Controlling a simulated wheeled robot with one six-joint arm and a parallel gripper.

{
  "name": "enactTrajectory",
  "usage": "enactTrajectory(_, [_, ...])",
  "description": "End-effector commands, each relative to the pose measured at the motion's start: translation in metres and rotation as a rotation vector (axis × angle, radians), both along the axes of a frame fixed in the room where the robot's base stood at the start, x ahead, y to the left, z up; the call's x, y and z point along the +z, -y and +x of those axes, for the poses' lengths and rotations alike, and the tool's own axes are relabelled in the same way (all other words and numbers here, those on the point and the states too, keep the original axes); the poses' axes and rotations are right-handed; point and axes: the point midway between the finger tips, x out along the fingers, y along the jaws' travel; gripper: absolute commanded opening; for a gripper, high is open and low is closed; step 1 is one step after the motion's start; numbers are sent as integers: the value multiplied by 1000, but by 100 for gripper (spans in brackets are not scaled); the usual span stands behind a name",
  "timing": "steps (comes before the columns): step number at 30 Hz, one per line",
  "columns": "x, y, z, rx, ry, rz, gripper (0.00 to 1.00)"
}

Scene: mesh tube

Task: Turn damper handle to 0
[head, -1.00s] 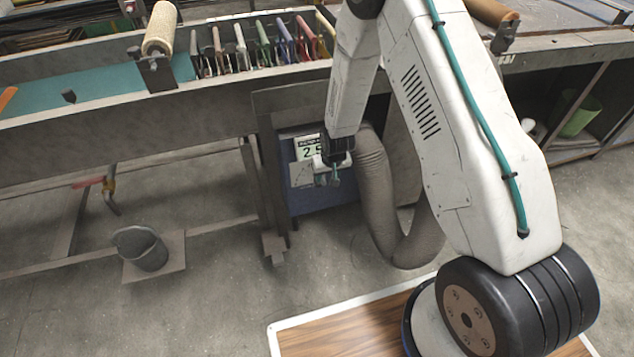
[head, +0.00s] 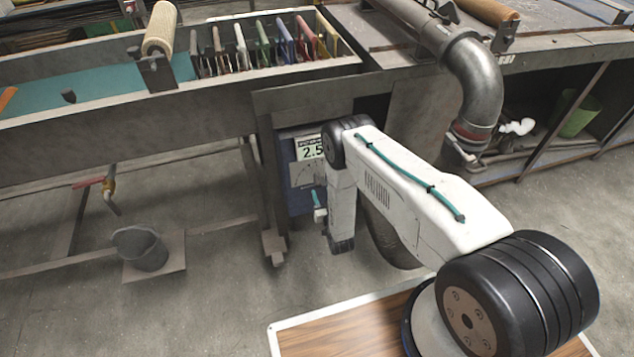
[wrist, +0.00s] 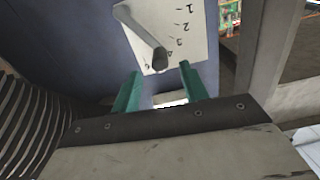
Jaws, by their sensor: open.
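In the wrist view the handle's free end points down toward my gripper (wrist: 159,72), near the last visible mark. My gripper's two teal fingers are open, one on each side of the line of the handle, with nothing between them. Whether they reach around the handle's end I cannot tell. In the head view my gripper (head: 318,203) is just below the plate (head: 305,173); the handle is not clear there.
The plate is on a blue box (head: 296,203) with a display (head: 310,148) reading 2.5. A ribbed hose (wrist: 35,110) runs close beside my gripper. A bench leg (head: 270,190) stands left of the box.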

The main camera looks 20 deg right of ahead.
Motion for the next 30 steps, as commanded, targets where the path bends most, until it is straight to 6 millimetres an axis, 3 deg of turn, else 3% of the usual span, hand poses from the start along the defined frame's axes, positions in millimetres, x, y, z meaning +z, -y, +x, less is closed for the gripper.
enactTrajectory(12, [1, 1, 61, 0, 0, 0, 44])
enactTrajectory(23, [0, 0, 70, 0, -2, 0, 44])
enactTrajectory(24, [0, 0, 70, 0, -2, 0, 41])
enactTrajectory(28, [0, 0, 70, 0, -2, 0, 5])
enactTrajectory(30, [0, 0, 70, 0, -2, 0, 0])
